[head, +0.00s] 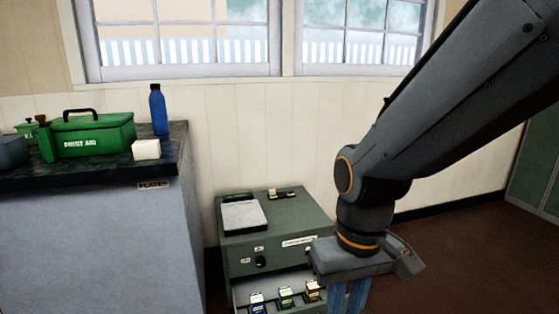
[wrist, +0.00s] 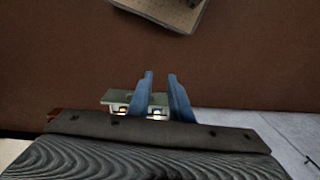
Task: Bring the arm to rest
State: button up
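My arm reaches in from the upper right of the head view and bends down at the wrist. My gripper (head: 347,310) points down in front of the right side of a grey-green cabinet (head: 280,226). Its two blue fingers are apart, and the lower ends are cut off by the frame edge. In the wrist view my gripper (wrist: 160,75) shows both blue fingers with a clear gap between the tips. I see nothing held. Part of the cabinet front and its drawer is hidden behind my gripper.
An open drawer (head: 271,290) holds several small coloured boxes. A grey counter (head: 85,235) at left carries a green first aid box (head: 92,134), a blue bottle (head: 158,110) and a white block (head: 146,149). Brown floor (head: 450,255) is clear at right. A pale board (wrist: 170,10) shows in the wrist view.

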jog(key=s+d+r+m+p, duration=0.1)
jog(key=d+r+m+p, duration=0.1)
jog(key=d+r+p, duration=0.6)
notch_tip(320, 180, up, 2)
jog(key=p, duration=0.6)
jog(key=shift+d+m, duration=0.3)
jog(key=shift+m, duration=0.1)
jog(key=shift+s, duration=0.1)
